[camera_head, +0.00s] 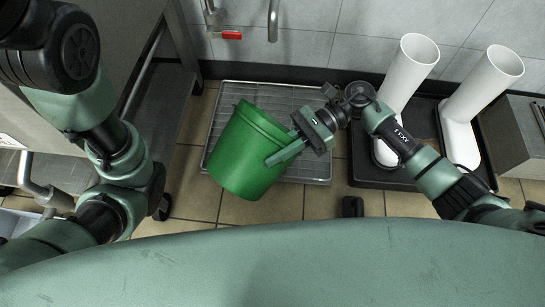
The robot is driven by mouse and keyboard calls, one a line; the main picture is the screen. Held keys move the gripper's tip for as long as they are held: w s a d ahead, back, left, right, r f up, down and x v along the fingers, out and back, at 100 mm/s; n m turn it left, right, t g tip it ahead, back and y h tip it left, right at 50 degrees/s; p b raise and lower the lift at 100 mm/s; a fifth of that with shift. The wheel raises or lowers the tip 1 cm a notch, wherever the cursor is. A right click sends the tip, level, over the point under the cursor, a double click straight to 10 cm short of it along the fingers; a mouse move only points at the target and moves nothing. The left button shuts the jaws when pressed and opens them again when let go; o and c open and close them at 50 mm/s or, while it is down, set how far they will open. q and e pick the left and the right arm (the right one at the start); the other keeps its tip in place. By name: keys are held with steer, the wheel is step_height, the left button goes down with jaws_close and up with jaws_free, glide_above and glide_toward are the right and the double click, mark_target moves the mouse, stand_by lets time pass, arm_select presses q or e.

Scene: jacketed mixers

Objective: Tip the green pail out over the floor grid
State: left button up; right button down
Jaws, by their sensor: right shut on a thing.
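The green pail (245,150) is held above the floor grid (313,97), tilted, and covers the grid's left and front part. Its inside does not show, so I cannot tell what it holds. My right gripper (287,147) is shut on the pail at its right side near the upper edge. The grid is a metal grating set in the tiled floor near the back wall. My left arm comes in at the left, but its gripper is not in view.
A tap with a red lever (231,35) is on the back wall. A steel table (160,95) stands at left. Tiled floor is open in front of the grid.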

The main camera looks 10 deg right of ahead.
steer(key=shift+w+d+f+g+y+b, duration=0.3)
steer(key=shift+w+d+f+y+b, duration=0.35)
steer(key=shift+b, duration=1.25)
steer(key=shift+w+d+f+g+y+b, duration=0.1)
steer(key=shift+d+f+g+y+b, duration=0.25)
steer(key=shift+y+b, duration=1.05)
steer(key=shift+w+d+f+m+g+b, duration=0.15)
steer(key=shift+w+d+m+g+b, duration=0.15)
steer(key=shift+d+b, duration=0.45)
steer(key=shift+a, duration=0.15)
